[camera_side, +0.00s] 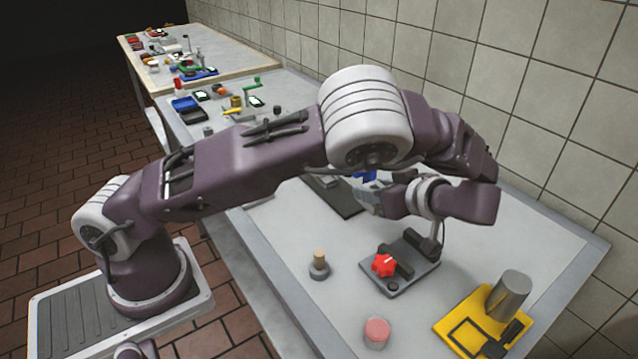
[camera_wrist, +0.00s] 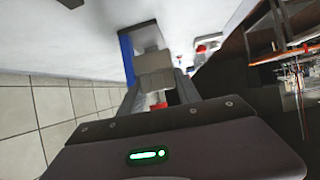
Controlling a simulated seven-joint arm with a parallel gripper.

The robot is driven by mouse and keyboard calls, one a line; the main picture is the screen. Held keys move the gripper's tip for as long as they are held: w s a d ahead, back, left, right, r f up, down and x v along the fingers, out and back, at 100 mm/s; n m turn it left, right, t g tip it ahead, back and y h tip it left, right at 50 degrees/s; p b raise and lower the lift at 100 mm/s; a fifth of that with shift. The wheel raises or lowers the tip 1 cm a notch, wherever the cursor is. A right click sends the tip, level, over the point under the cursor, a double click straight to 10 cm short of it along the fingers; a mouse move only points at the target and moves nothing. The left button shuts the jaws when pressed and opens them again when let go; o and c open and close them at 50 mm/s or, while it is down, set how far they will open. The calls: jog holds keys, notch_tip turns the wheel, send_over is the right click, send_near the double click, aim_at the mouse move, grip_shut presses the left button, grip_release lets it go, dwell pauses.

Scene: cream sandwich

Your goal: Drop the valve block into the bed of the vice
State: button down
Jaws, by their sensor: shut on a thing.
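The arm and gripper hide most of the fixture and the block there. I cannot tell whether the block touches the fixture.
A dark plate with a red knob (camera_side: 383,265) stands in front of my wrist. A brass-topped peg (camera_side: 319,264), a pink round piece (camera_side: 377,332) and a yellow base with a metal cylinder (camera_side: 510,294) are nearer. A dark strip (camera_side: 338,196) lies left of the gripper.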

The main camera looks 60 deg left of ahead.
jog(key=w+d, duration=0.2)
jog(key=d, duration=0.7)
jog(key=shift+w+d+n+g, duration=0.2)
jog(key=shift+d+n+g, duration=0.05)
jog(key=shift+n+g, duration=0.15)
jog(key=shift+f, duration=3.15)
jog(key=c, duration=0.8)
grip_release()
jog(key=shift+o, duration=0.2)
notch_tip(320, 180, up, 10)
